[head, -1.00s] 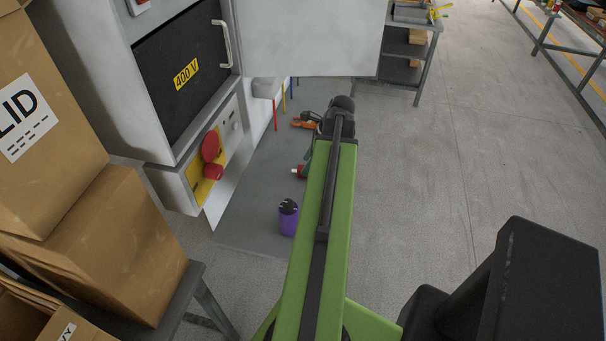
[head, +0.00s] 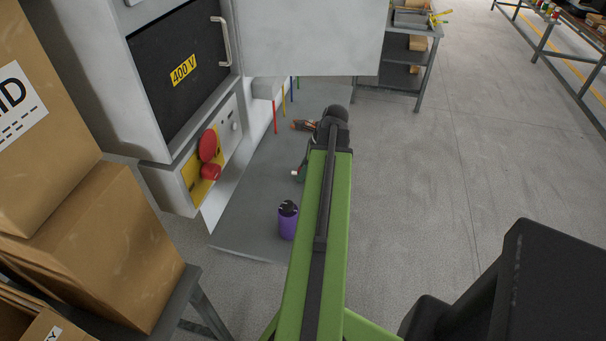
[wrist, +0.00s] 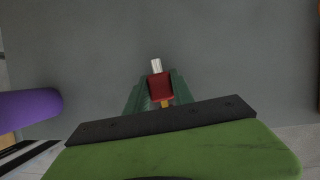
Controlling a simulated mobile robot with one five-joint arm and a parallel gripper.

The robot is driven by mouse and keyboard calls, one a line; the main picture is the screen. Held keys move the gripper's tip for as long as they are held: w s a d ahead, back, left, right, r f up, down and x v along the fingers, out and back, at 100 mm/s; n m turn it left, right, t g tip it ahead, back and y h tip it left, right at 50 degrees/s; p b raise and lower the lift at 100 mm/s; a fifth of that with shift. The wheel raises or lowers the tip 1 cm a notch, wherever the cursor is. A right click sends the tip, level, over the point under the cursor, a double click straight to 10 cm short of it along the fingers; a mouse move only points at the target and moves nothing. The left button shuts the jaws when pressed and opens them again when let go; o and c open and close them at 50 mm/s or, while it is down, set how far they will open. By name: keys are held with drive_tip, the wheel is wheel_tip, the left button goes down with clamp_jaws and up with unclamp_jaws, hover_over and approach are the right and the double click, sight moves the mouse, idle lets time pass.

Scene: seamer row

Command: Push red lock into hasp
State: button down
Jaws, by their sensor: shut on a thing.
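The red lock (wrist: 160,87) shows in the wrist view, a red body with a pale shackle end pointing up in the picture and a yellow bit below. My gripper (wrist: 157,88) is shut on it, green fingers on both sides. In the head view my gripper (head: 302,169) hangs beyond the end of my arm, with the lock's pale tip pointing left; most of the lock is hidden. The cabinet's yellow plate (head: 189,172) carries a red disc (head: 208,145) and a red knob (head: 211,172), left of my gripper and apart from it. I cannot make out the hasp clearly.
A purple cup (head: 288,226) with dark contents stands on the grey mat (head: 245,218). An orange item (head: 303,125) lies beyond my gripper. The open white door (head: 310,35) juts out ahead. Cardboard boxes (head: 95,240) crowd the left.

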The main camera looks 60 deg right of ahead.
drive_tip(key=shift+r+p, duration=0.6)
wheel_tip(320, 180, up, 4)
drive_tip(key=p, duration=0.4)
drive_tip(key=shift+s+r, duration=0.1)
drive_tip(key=shift+s, duration=0.05)
drive_tip(key=s+d+r+p, duration=0.2)
drive_tip(key=s+r+p, duration=0.3)
drive_tip(key=s, duration=0.6)
drive_tip(key=shift+r+p, duration=0.3)
drive_tip(key=shift+p, duration=0.1)
drive_tip(key=shift+s, duration=0.2)
